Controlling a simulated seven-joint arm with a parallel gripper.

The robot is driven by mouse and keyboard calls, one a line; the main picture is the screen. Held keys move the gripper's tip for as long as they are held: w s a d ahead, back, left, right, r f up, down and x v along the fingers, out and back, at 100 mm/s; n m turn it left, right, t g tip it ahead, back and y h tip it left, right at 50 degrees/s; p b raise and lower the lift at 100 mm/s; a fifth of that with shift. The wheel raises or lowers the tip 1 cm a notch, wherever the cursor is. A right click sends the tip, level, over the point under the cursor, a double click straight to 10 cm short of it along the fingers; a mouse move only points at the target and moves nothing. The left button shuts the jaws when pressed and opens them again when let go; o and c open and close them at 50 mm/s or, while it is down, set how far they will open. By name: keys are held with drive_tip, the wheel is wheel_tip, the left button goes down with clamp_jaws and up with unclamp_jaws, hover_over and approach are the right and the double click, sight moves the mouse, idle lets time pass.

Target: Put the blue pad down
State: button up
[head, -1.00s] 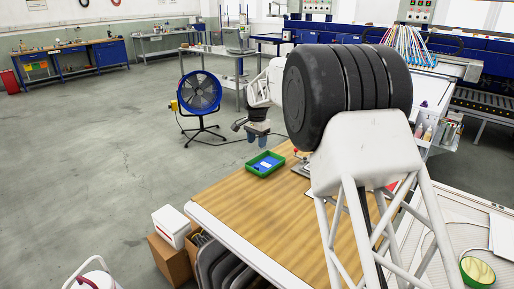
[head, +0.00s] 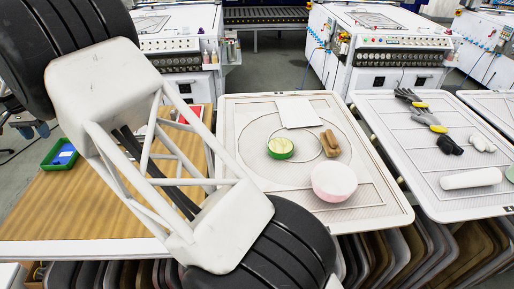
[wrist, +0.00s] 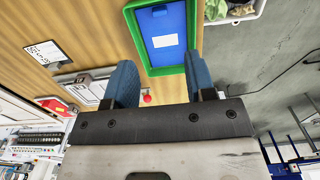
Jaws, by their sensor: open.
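The blue pad (head: 65,154) lies in a small green tray (head: 48,162) on the wooden table top at the left of the head view. In the wrist view the blue pad (wrist: 164,24), with a white label on it, lies flat inside the green tray's rim (wrist: 131,32). My gripper (wrist: 161,66) is open, with its two blue fingers apart and nothing between them. In the head view my gripper (head: 34,130) shows small behind the tray, partly cut off by my arm.
A white perforated table with a green-rimmed bowl (head: 280,148), a pink-and-white bowl (head: 334,181), a brown brush-like block (head: 330,143) and a white sheet (head: 298,112) stands right of the wooden table. Gloves (head: 429,119) lie on another table. A red-knobbed device (wrist: 145,98) is near the tray.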

drive_tip(key=w+d+r, duration=0.1)
drive_tip(key=d+r, duration=0.3)
drive_tip(key=d, duration=0.5)
drive_tip(key=w+d+r, duration=0.2)
drive_tip(key=d+r, duration=0.2)
drive_tip(key=d, duration=0.4)
drive_tip(key=w+d+r, duration=0.1)
drive_tip(key=d+r, duration=0.3)
drive_tip(key=d, duration=0.5)
drive_tip(key=s+d+r, duration=0.2)
drive_tip(key=d, duration=0.7)
drive_tip(key=s+d+r+t, duration=0.1)
drive_tip(key=s+d+r, duration=0.1)
drive_tip(key=d, duration=0.6)
drive_tip(key=s+d+r, duration=0.2)
drive_tip(key=d+r, duration=0.1)
drive_tip(key=d, duration=0.6)
drive_tip(key=s+d+f+t, duration=0.1)
drive_tip(key=s+d, duration=0.7)
drive_tip(key=d, duration=0.2)
drive_tip(key=s+d, duration=0.7)
drive_tip(key=d, duration=0.4)
drive_tip(key=s+d+f, duration=0.4)
drive_tip(key=s+d, duration=0.1)
drive_tip(key=s, duration=0.4)
drive_tip(key=s+d+f, duration=0.4)
drive_tip(key=s+d, duration=0.2)
drive_tip(key=s, duration=0.3)
drive_tip(key=shift+s+t, duration=0.3)
drive_tip(key=shift+s, duration=0.05)
